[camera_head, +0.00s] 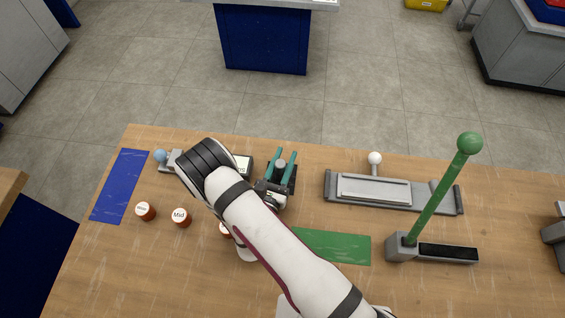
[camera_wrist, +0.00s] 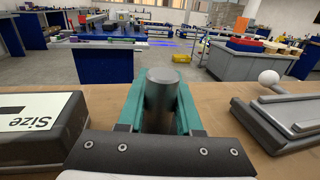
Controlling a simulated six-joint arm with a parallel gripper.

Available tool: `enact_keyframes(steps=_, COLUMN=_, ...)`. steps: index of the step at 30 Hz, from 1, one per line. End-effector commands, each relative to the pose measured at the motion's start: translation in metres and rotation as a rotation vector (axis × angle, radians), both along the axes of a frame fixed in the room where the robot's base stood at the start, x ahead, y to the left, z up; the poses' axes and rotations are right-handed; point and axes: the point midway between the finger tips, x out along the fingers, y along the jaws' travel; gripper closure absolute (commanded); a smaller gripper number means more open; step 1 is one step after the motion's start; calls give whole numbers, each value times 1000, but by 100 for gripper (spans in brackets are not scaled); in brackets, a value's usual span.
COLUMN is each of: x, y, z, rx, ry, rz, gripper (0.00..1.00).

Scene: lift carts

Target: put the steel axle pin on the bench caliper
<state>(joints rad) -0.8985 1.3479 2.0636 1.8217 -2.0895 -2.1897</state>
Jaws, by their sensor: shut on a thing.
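My gripper (camera_head: 282,155) has teal fingers and is shut on the steel axle pin (camera_head: 280,164), a grey cylinder. In the wrist view the pin (camera_wrist: 161,100) stands upright between the fingers (camera_wrist: 161,98). Whether its lower end touches the bench is hidden. Left of my gripper is a grey device with a light blue ball knob (camera_head: 160,155) and a dark block with a "Size" label (camera_wrist: 38,128), which looks like the bench caliper. My arm covers its middle in the head view.
Right of my gripper lies a grey slide fixture (camera_head: 334,189) with a white ball knob. A green lever (camera_head: 440,195) rises from a grey base further right. A green mat (camera_head: 340,246), a blue mat (camera_head: 118,188) and brown round containers, one labelled "Mid" (camera_head: 181,217), lie on the wooden bench (camera_head: 110,270).

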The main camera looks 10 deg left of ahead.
Motion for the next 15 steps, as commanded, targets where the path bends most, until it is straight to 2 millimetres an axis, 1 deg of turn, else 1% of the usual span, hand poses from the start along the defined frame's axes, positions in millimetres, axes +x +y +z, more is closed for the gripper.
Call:
enact_keyframes(steps=2, x=1, y=1, z=10, rx=3, ry=-3, rz=0, gripper=100)
enact_keyframes(steps=4, x=0, y=1, z=24, rx=2, ry=-4, rz=0, gripper=100)
enact_keyframes(steps=9, x=0, y=1, z=69, rx=4, ry=-4, rz=0, gripper=100)
enact_keyframes(steps=12, x=0, y=0, z=87, rx=4, ry=-3, rz=-1, gripper=100)
enact_keyframes(steps=15, x=0, y=0, z=96, rx=2, ry=-2, rz=0, gripper=100)
